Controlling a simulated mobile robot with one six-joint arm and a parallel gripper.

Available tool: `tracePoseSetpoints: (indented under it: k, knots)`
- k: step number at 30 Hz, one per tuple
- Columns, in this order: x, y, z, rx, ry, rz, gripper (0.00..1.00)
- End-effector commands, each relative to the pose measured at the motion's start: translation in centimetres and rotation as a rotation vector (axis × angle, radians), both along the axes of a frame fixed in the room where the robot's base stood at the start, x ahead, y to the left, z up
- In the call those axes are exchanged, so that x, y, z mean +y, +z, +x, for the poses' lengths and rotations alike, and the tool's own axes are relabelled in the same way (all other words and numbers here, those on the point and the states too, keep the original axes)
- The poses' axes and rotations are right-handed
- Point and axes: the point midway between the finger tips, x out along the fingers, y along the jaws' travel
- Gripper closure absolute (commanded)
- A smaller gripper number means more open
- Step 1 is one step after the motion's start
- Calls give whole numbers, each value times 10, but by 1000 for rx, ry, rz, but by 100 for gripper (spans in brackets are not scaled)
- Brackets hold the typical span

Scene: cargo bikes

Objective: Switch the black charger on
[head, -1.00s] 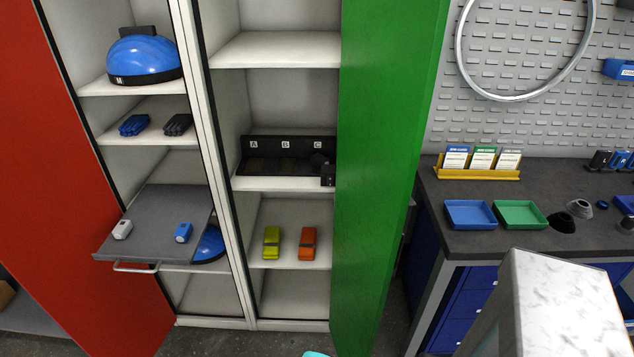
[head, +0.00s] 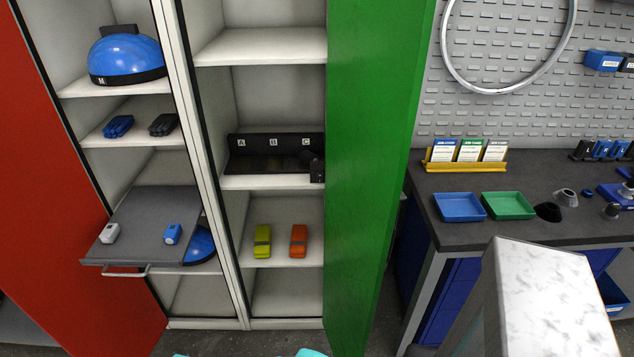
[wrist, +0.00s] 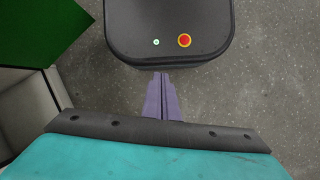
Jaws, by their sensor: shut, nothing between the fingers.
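A black unit with three bays marked A, B and C (head: 275,166) stands on a shelf of the open cabinet in the head view. A small black box (head: 317,168) is at its right end, by the green door. It looks like the black charger, but no switch or light can be made out. My gripper (wrist: 161,76) shows in the wrist view with its purple fingers shut and empty, above the grey floor. It is touching nothing that I can see. The fingers do not show in the head view.
The green door (head: 375,150) stands open right of the unit. A grey pull-out tray (head: 150,215) juts out at lower left, with a white and a blue item on it. A marble-topped block (head: 545,300) stands at front right, before the dark workbench (head: 400,300).

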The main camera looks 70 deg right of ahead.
Motion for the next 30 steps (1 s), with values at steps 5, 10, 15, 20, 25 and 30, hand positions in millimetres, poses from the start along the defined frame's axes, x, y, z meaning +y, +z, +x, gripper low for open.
tracePoseSetpoints:
  k: [5,10,15,20,25,30]
  knots:
    - [-42,28,41,-73,-176,-81,100]
    - [-85,57,71,-135,-345,-159,100]
    - [-133,90,94,-196,-519,-236,100]
    - [-180,124,108,-253,-685,-309,100]
    - [-232,162,115,-312,-865,-387,100]
    - [-284,203,113,-372,-1048,-465,100]
